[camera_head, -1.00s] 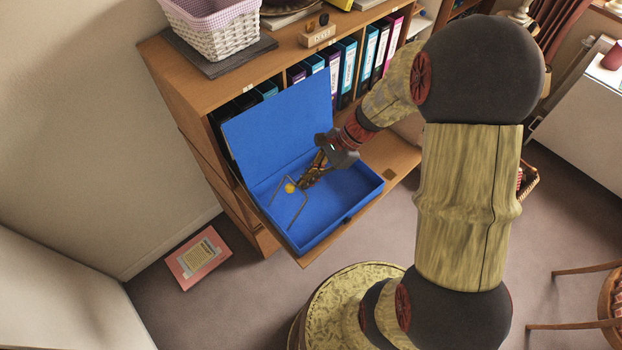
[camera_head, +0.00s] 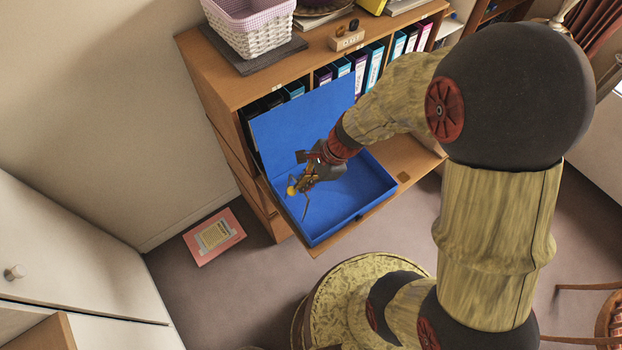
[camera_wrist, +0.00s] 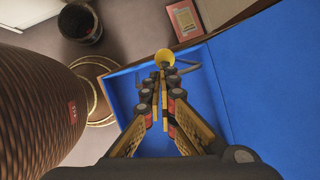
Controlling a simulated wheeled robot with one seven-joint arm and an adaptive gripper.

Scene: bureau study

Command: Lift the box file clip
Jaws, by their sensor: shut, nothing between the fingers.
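The blue box file (camera_head: 350,203) lies open on a wooden flap, its lid (camera_head: 285,122) standing up at the back. Its wire clip (camera_head: 305,209) with a yellow knob (camera_head: 291,190) is at the left side of the box. My gripper (camera_head: 299,185) reaches over the box, shut and empty, with its tips close to the knob. In the wrist view the knob (camera_wrist: 164,57) shows just beyond my fingertips (camera_wrist: 160,77). Fingers hide much of the wire; I cannot tell whether they touch it.
A wooden cabinet (camera_head: 222,75) holds several folders behind the box. A white basket (camera_head: 252,28) stands on top. A pink book (camera_head: 215,237) lies on the floor at left. A white cabinet (camera_head: 75,255) stands at lower left.

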